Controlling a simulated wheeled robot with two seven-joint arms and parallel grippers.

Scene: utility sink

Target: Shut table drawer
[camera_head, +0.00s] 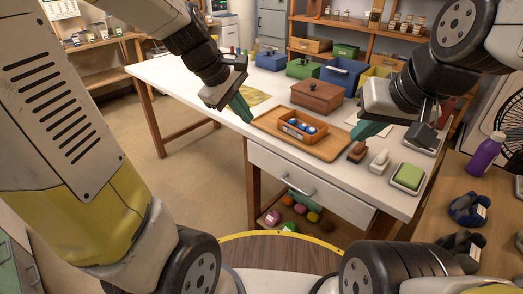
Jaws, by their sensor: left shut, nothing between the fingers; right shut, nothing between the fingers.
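The table drawer (280,177) has a white front with a metal bar handle (294,183). It sits under the front edge of the white table (190,82). No inside of the drawer shows, and I cannot tell whether a small gap remains behind its front. My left gripper (241,107), with teal fingers, is shut and empty above the table's front edge, left of the wooden tray and up-left of the drawer. My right gripper (368,130) is shut and empty over the tabletop, right of the tray and above the drawer's right part.
A wooden tray (327,151) holding an orange box (290,131) with blue items lies above the drawer. A stamp (357,152) and a green sponge-like block (408,176) are to its right. Several coloured boxes stand behind. A low shelf with coloured balls is below.

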